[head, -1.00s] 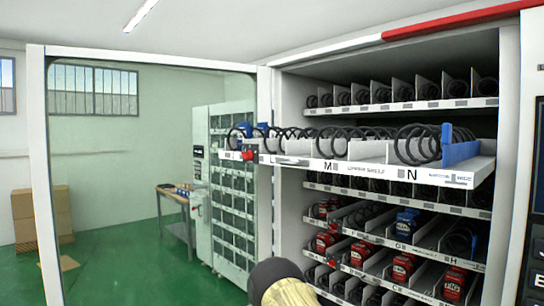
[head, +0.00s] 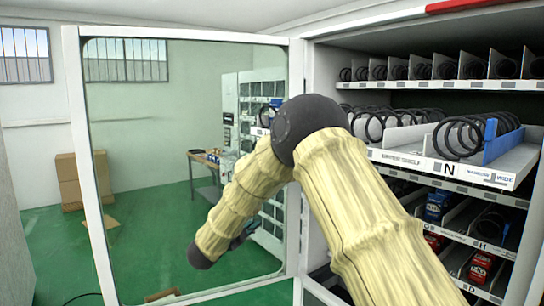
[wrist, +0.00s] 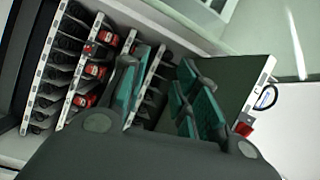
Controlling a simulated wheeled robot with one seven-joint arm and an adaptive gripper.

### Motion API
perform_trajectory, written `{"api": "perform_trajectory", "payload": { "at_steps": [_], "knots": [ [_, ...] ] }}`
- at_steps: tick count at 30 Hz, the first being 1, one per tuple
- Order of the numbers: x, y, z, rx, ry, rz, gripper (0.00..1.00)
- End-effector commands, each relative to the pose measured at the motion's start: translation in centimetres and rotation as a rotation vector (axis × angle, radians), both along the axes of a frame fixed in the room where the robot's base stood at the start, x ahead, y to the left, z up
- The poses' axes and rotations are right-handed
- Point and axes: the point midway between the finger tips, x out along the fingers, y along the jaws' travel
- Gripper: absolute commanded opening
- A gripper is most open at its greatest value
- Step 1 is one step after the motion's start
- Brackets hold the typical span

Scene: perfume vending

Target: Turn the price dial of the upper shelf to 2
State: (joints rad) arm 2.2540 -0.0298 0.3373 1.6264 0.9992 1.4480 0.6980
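The pulled-out shelf (head: 447,171) juts from the open vending machine at right in the head view.
The glass door (head: 180,170) stands open at left with a white frame. Fixed shelves hold black coils above and red and blue boxes (head: 438,205) below. A table (head: 205,158) and cardboard boxes (head: 70,180) are farther back. Green floor lies open at left.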

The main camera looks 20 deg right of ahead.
Motion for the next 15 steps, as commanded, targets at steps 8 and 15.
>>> {"api": "perform_trajectory", "payload": {
  "at_steps": [8, 15],
  "knots": [
    [-1.2, 1.4, 21.8, 0.295, -0.47, -0.293, 0.3],
    [-2.9, 1.9, 27.5, 0.4, -0.604, -0.389, 0.3]
  ]
}}
